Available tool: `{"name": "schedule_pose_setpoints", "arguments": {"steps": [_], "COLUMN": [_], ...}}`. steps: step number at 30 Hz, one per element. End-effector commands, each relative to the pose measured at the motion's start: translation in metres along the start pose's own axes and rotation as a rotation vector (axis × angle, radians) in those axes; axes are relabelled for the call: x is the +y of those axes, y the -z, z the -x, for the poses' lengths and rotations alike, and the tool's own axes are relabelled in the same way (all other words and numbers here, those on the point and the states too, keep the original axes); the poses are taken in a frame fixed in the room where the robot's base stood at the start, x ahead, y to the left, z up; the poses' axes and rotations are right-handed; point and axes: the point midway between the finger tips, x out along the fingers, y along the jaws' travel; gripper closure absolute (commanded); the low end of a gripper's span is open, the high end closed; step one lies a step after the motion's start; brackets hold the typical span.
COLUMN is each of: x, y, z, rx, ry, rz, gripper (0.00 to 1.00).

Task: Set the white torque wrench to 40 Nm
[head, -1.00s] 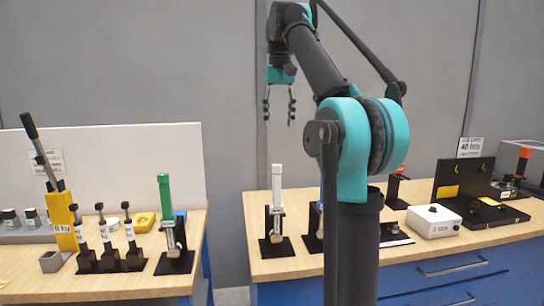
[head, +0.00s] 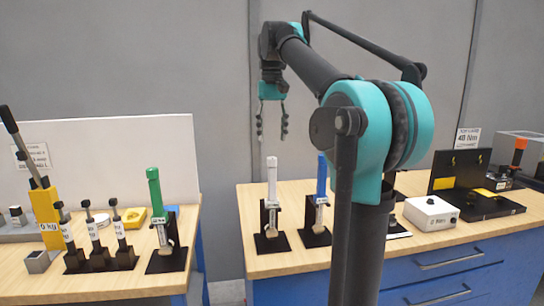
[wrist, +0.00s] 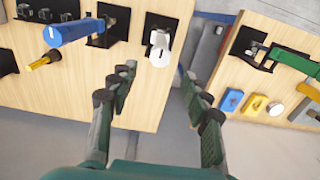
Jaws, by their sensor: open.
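The white torque wrench (head: 271,190) stands upright in a black stand at the left end of the right bench. It also shows from above in the wrist view (wrist: 160,46). My gripper (head: 271,138) hangs open and empty above and behind the wrench in the head view, apart from it. In the wrist view my gripper (wrist: 156,88) has its fingers spread, with bench edge and floor between them. A sign (head: 467,138) at the back of the right bench reads 40 Nm. The scale on the white wrench is too small to read.
A blue-handled wrench (head: 321,190) stands just right of the white one. A green-handled wrench (head: 155,200) stands on the left bench (head: 110,283). A white box (head: 431,214) and black case (head: 492,208) sit farther right. A gap separates the benches.

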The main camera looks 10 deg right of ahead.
Motion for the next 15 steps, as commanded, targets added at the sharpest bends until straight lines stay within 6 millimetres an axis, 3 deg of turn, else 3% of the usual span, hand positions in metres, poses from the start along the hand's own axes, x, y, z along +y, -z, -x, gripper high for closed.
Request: {"name": "schedule_pose_setpoints", "arguments": {"steps": [7,15], "x": [0.000,0.000], "y": [0.000,0.000], "z": [-0.046,-0.071], "rx": [0.000,0.000], "ry": [0.000,0.000], "rz": [0.000,0.000], "gripper": [0.51,0.51]}}
